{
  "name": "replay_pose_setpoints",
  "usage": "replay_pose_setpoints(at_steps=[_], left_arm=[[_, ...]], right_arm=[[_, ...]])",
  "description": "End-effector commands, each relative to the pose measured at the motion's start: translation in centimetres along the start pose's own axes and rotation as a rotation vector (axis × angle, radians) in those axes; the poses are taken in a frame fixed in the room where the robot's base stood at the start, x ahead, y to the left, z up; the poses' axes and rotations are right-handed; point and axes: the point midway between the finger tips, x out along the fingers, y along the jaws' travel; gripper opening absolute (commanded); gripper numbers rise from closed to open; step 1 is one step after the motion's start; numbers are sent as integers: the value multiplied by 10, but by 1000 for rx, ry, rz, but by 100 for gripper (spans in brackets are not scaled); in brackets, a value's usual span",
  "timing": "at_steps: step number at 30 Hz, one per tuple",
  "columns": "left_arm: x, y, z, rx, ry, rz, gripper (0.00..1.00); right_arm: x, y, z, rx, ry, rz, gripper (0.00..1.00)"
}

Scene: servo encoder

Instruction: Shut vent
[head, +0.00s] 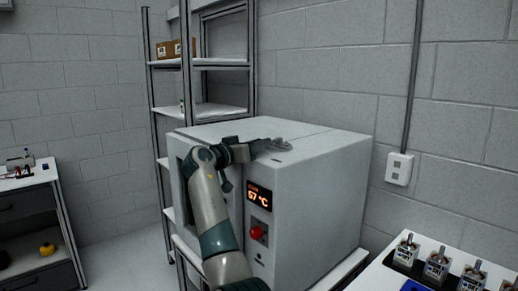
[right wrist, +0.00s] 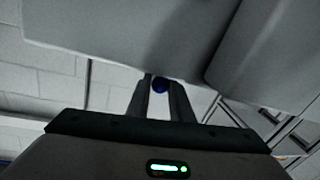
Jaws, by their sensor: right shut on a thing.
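A white box-shaped oven (head: 312,185) with an orange display reading 57 °C (head: 260,198) and a red knob (head: 257,233) stands in the middle of the head view. My right arm reaches up in front of it, and my right gripper (head: 262,147) is at its top. In the right wrist view, the gripper's fingers (right wrist: 160,92) are shut on a small dark blue round knob (right wrist: 160,84). A grey fitting, perhaps the vent (head: 277,144), shows on the oven top beside the gripper. The gripper partly hides it, and I cannot tell its position. My left gripper is not in view.
A metal shelf rack (head: 202,64) with a cardboard box (head: 172,48) stands behind the oven. A bench with several metal devices (head: 437,263) is at the lower right. A drawer cabinet (head: 40,215) is at the left. A wall socket (head: 399,168) is to the right.

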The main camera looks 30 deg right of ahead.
Motion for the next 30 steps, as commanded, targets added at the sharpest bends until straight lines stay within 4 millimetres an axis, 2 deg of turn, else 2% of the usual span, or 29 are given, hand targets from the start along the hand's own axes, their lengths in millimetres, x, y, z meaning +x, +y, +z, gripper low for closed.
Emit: replay_pose_setpoints(at_steps=[12, 13, 15, 30], left_arm=[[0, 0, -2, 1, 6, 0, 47], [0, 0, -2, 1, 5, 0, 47], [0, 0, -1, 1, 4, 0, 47], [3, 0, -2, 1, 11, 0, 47]], right_arm=[[1, 0, -1, 1, 0, 4, 0], [1, 0, -1, 1, 0, 4, 27], [1, 0, -1, 1, 0, 4, 38], [-7, 0, 0, 1, 0, 3, 38]])
